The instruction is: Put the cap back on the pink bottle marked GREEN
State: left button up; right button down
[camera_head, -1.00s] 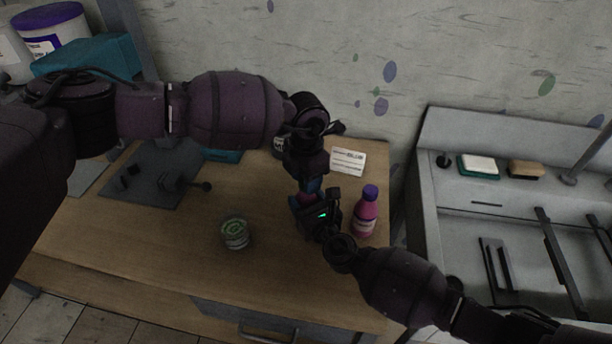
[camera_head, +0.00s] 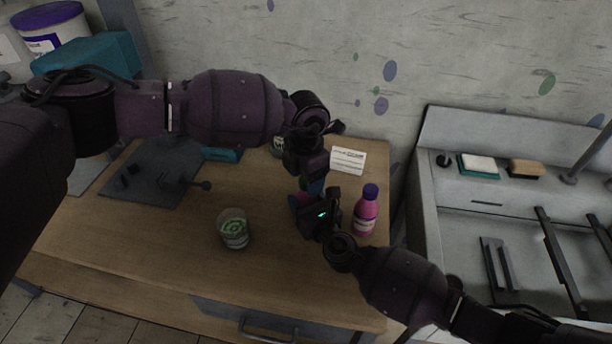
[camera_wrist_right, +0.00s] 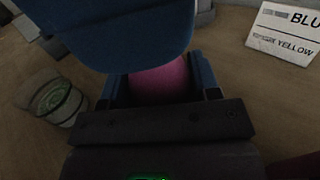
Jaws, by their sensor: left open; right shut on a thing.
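My right gripper (camera_head: 301,203) is shut on a pink bottle (camera_wrist_right: 160,80), whose pink side shows between the blue fingers in the right wrist view. Its marking is hidden. My left gripper (camera_head: 312,184) is open just above it, pointing down. A large blue part of it (camera_wrist_right: 125,30) covers the bottle's top in the right wrist view. A small green patch (camera_head: 304,184) shows between the grippers, perhaps the cap; I cannot tell how it sits. Another pink bottle (camera_head: 365,213) with a purple cap stands upright to the right.
A glass jar (camera_head: 234,230) with a green mark stands left of the grippers on the wooden table (camera_head: 150,245). A white label card (camera_head: 348,160) and a dark-labelled jar (camera_head: 279,146) are behind. A grey board with tools (camera_head: 155,175) lies at left. A sink unit (camera_head: 470,220) is at right.

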pick_arm(q)
notch_tip(320, 180, up, 12)
dwell(0.5)
pick_arm(e)
jog(key=shift+c, duration=1.3)
grip_release()
pick_arm(q)
jog(key=shift+f, duration=0.1)
pick_arm(e)
jog(key=v, duration=1)
jog(key=shift+s+d, duration=0.2)
jog(key=shift+s, duration=0.15)
